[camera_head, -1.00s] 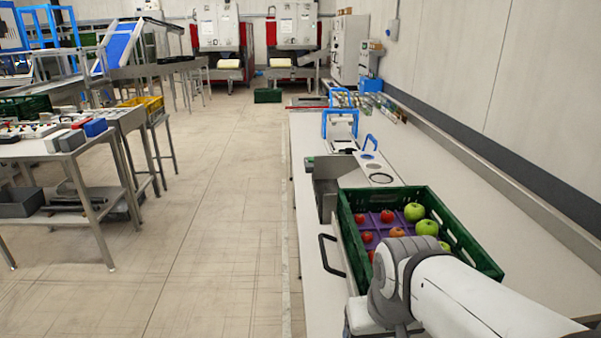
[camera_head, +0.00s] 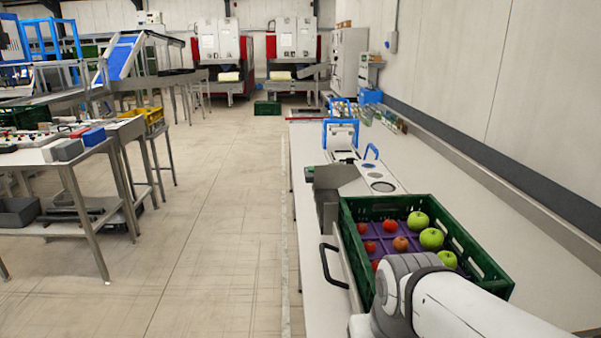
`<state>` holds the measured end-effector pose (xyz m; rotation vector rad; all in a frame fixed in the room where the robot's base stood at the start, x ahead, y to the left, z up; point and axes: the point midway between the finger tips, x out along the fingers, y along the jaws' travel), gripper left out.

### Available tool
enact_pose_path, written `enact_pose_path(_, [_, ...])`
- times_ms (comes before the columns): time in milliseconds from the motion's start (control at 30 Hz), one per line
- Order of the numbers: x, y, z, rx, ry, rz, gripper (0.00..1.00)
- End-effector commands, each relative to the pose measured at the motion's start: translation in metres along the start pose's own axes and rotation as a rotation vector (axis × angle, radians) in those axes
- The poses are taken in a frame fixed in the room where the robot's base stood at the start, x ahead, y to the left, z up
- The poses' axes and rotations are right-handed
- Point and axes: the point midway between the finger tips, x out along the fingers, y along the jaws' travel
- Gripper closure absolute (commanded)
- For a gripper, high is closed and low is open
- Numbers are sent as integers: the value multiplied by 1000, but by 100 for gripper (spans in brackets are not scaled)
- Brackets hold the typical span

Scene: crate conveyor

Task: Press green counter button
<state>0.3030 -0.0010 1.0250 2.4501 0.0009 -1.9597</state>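A small dark-green spot (camera_head: 309,173) shows at the left edge of the grey metal unit (camera_head: 336,178) on the long white counter. It may be the green counter button, but it is too small to tell. My white and grey arm (camera_head: 450,305) reaches in from the lower right and covers the near corner of the crate. My gripper's fingers are not in view. They are cut off or hidden below the arm at the bottom edge.
A green crate (camera_head: 465,242) with red tomatoes and green apples stands on the counter (camera_head: 480,190) before the metal unit. A black handle (camera_head: 326,262) sticks out left of it. A metal table (camera_head: 75,160) stands left. The floor between is clear.

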Motion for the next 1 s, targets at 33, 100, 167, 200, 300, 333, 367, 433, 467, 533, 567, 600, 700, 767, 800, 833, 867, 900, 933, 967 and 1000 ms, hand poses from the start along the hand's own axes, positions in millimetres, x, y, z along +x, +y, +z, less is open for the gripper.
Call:
enact_pose_path(33, [0, 0, 0, 0, 0, 0, 29])
enact_pose_path(100, [0, 0, 0, 0, 0, 0, 29])
enact_pose_path(167, [0, 0, 0, 0, 0, 0, 29])
enact_pose_path(200, [0, 0, 0, 0, 0, 0, 29])
enact_pose_path(300, [0, 0, 0, 0, 0, 0, 29])
enact_pose_path(333, [0, 0, 0, 0, 0, 0, 29])
enact_pose_path(367, [0, 0, 0, 0, 0, 0, 29])
enact_pose_path(433, [0, 0, 0, 0, 0, 0, 34])
enact_pose_path(467, [0, 0, 0, 0, 0, 0, 36])
enact_pose_path(533, [0, 0, 0, 0, 0, 0, 42])
enact_pose_path(567, [0, 0, 0, 0, 0, 0, 44])
enact_pose_path(600, [0, 0, 0, 0, 0, 0, 48])
enact_pose_path(700, [0, 0, 0, 0, 0, 0, 56])
enact_pose_path(767, [0, 0, 0, 0, 0, 0, 61])
enact_pose_path(800, [0, 0, 0, 0, 0, 0, 64])
enact_pose_path(833, [0, 0, 0, 0, 0, 0, 66])
enact_pose_path(867, [0, 0, 0, 0, 0, 0, 69])
enact_pose_path(900, [0, 0, 0, 0, 0, 0, 72])
enact_pose_path(933, [0, 0, 0, 0, 0, 0, 75])
enact_pose_path(967, [0, 0, 0, 0, 0, 0, 77])
enact_pose_path(1000, [0, 0, 0, 0, 0, 0, 80])
